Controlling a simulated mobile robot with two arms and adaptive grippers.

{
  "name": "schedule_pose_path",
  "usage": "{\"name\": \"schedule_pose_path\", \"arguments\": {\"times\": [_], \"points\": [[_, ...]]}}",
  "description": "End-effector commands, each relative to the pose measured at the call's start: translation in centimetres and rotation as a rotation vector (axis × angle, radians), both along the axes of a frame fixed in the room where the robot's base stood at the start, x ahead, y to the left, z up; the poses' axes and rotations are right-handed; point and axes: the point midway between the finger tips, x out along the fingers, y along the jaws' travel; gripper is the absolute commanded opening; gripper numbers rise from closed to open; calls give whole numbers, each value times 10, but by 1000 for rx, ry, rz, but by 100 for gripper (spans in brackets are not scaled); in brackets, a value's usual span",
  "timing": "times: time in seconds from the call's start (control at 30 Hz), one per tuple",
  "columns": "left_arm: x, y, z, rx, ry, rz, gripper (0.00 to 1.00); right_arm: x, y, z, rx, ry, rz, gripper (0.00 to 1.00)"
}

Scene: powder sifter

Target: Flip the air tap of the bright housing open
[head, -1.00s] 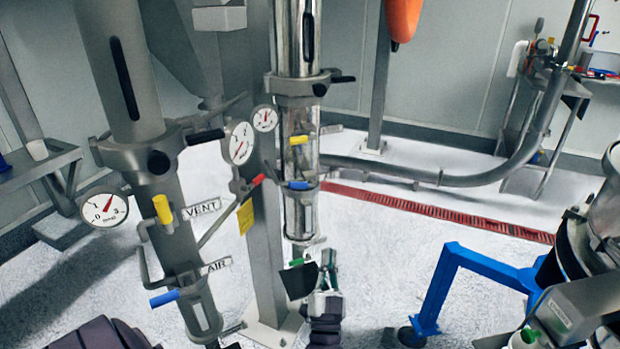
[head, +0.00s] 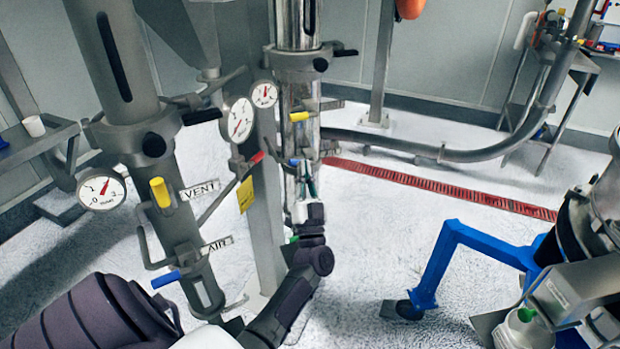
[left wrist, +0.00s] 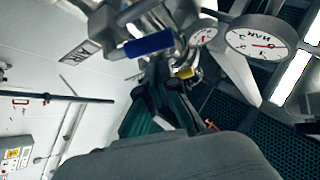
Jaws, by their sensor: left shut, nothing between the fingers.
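The bright housing (head: 297,98) is the shiny metal column at centre. Its blue-handled air tap (head: 294,162) sits below a yellow-handled tap (head: 299,116). My left gripper (head: 309,182) is upright in front of this column, its shut fingers just right of and below the blue handle, partly hiding that area. In the left wrist view a blue handle (left wrist: 148,45) lies just beyond the shut fingers (left wrist: 156,85), close to an AIR label (left wrist: 80,53). I cannot tell whether they touch. My right gripper is not in view.
A dull grey housing (head: 118,85) stands left, with its own yellow tap (head: 160,191), blue tap (head: 167,279) and gauge (head: 101,189). Two gauges (head: 237,121) hang between the columns. A blue stand (head: 440,265) is at right.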

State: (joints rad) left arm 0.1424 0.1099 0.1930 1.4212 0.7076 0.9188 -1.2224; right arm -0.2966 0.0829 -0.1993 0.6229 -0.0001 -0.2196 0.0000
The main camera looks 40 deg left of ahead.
Motion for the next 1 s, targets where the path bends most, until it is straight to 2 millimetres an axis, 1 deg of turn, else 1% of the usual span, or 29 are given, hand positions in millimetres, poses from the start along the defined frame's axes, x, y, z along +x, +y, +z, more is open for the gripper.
{"name": "schedule_pose_path", "arguments": {"times": [0.1,0.2,0.47,0.57,0.73,0.8,1.0], "points": [[2,5,-4,1,0,0,0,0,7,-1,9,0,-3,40],[2,7,-5,0,0,0,0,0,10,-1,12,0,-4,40],[2,7,-5,-1,-2,-1,0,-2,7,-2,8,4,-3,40],[3,8,-11,-15,-26,1,0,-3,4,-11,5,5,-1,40],[4,13,-22,-68,-123,1,0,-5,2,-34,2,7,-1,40],[5,13,-24,-89,-162,1,0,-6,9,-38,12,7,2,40],[4,13,-26,-94,-165,-1,0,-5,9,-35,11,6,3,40]]}}
